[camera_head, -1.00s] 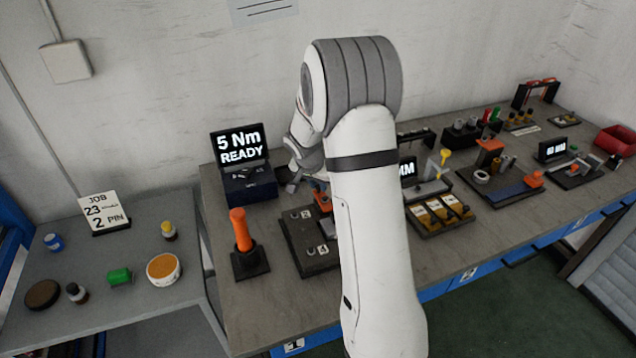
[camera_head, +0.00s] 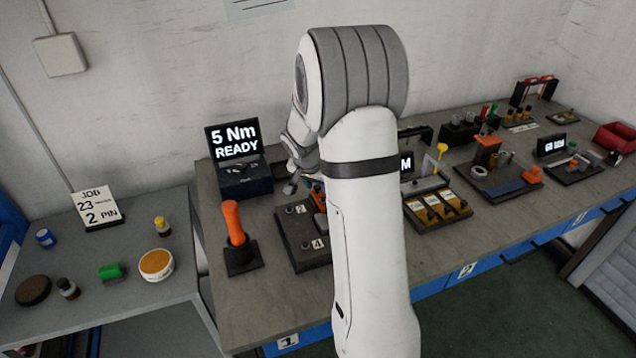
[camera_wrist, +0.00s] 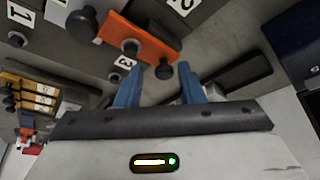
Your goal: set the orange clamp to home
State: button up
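The orange clamp (camera_wrist: 140,42) is a flat orange bar with dark knobs, on a dark plate with numbered labels, in the upper middle of the wrist view. In the head view a small part of the clamp (camera_head: 319,198) shows beside my arm, which hides the rest. My gripper (camera_wrist: 158,80) has two blue fingers spread apart, close to the clamp's near edge. A dark round knob (camera_wrist: 163,70) appears in the gap between the fingers. I cannot tell whether the fingers touch anything.
The numbered plate (camera_head: 300,255) lies right of an orange-handled tool (camera_head: 233,222) in a black stand. A display (camera_head: 236,141) reading "5 Nm READY" stands behind. A tray with yellow parts (camera_head: 437,208) lies right of my arm. Bare bench (camera_head: 270,305) shows at the front left.

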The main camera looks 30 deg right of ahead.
jog(key=shift+o, duration=0.4)
jog(key=shift+r, duration=0.1)
jog(key=shift+a+r, duration=0.1)
jog(key=shift+r, duration=0.2)
jog(key=v, duration=0.7)
jog(key=shift+b, duration=0.3)
jog(key=shift+f, duration=0.1)
